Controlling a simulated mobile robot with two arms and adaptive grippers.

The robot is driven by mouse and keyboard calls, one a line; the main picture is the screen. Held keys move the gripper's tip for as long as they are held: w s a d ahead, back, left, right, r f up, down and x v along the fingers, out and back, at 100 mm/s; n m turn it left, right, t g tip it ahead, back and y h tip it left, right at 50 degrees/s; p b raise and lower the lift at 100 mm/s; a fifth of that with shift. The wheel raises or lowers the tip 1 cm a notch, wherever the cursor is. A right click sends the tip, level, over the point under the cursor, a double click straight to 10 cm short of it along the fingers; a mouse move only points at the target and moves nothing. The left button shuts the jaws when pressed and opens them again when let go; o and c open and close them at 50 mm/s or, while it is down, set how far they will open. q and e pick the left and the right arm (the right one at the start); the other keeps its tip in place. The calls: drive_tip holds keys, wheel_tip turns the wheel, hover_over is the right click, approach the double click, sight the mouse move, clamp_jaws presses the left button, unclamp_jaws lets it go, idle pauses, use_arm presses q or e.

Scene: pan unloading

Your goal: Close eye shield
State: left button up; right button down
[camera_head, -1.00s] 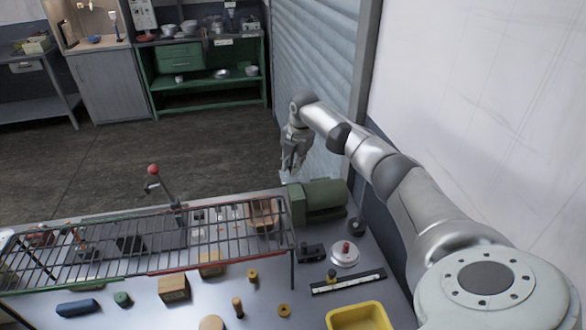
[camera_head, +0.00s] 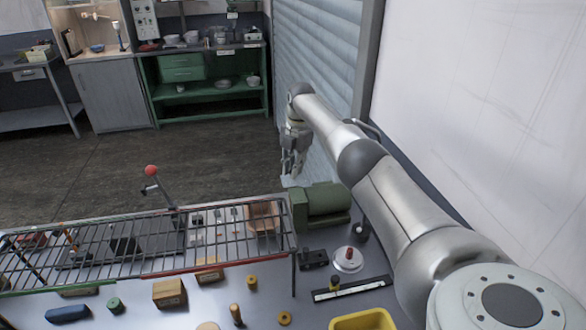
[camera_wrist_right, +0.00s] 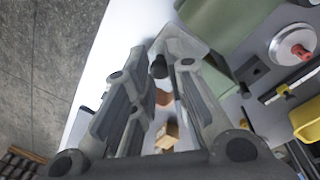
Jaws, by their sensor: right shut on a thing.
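The eye shield is a clear, pale plate (camera_head: 291,182) at the far side of the green machine (camera_head: 325,202). It also shows at the fingertips in the right wrist view (camera_wrist_right: 182,40), with the green machine body (camera_wrist_right: 225,22) beside it. My right gripper (camera_head: 292,171) reaches down at the back edge of the bench, with its fingers shut on the eye shield. In the wrist view the fingers (camera_wrist_right: 163,68) converge on the shield's edge. The shield's exact tilt is hard to tell. My left gripper is not in view.
A wire rack (camera_head: 150,243) spans the left of the bench. A red-knobbed lever (camera_head: 151,171) stands behind it. A yellow bin (camera_head: 362,321), a white disc with a red knob (camera_head: 348,259) and several small blocks lie in front. A shutter and wall stand close on the right.

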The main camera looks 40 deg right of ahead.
sight(298, 177)
drive_tip(key=shift+d, duration=0.1)
idle(0.3)
drive_tip(key=c, duration=1.7)
unclamp_jaws()
drive_tip(key=shift+d, duration=0.1)
drive_tip(key=shift+o, duration=0.2)
wheel_tip(298, 177, up, 12)
drive_tip(key=shift+s+d, duration=0.35)
drive_tip(key=shift+s, duration=0.05)
drive_tip(key=shift+f, duration=0.1)
